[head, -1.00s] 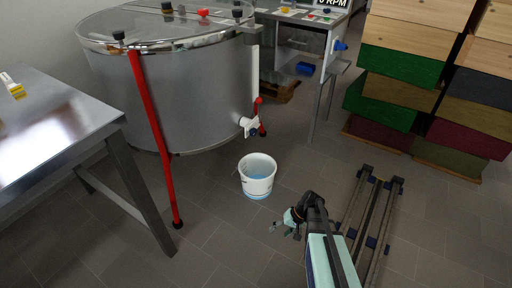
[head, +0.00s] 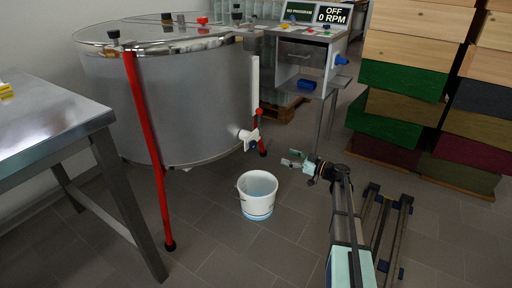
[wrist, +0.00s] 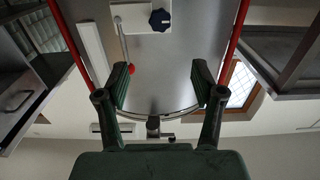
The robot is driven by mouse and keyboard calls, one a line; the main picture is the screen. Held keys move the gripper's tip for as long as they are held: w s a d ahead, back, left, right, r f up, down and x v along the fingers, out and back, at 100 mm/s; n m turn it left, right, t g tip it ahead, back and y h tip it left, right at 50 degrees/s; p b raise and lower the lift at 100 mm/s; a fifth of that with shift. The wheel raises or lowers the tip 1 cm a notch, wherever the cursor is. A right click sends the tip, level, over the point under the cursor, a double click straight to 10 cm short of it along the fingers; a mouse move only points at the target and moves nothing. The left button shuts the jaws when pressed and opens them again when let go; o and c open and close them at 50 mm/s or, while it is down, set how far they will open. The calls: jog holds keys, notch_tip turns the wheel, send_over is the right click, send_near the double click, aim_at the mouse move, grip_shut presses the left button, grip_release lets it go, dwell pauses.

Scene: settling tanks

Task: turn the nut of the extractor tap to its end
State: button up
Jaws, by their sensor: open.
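The extractor (head: 190,100) is a large steel drum on red legs. Its white tap (head: 246,135) sticks out low on the drum's right side, with a dark blue nut (head: 253,145) on it. In the wrist view the white tap (wrist: 128,18) and the dark blue lobed nut (wrist: 160,19) are at the top edge. My gripper (head: 291,158) is to the right of the tap and a little lower, apart from it. In the wrist view my gripper (wrist: 161,80) has its fingers wide apart with nothing between them.
A red leg (head: 262,140) stands close behind the tap. A steel table (head: 60,130) is at left, a control stand (head: 300,60) behind, stacked hive boxes (head: 400,75) at right.

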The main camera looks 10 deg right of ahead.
aim_at(255, 145)
jog(key=b+x, duration=0.4)
jog(key=x, duration=1.3)
jog(key=c, duration=1.1)
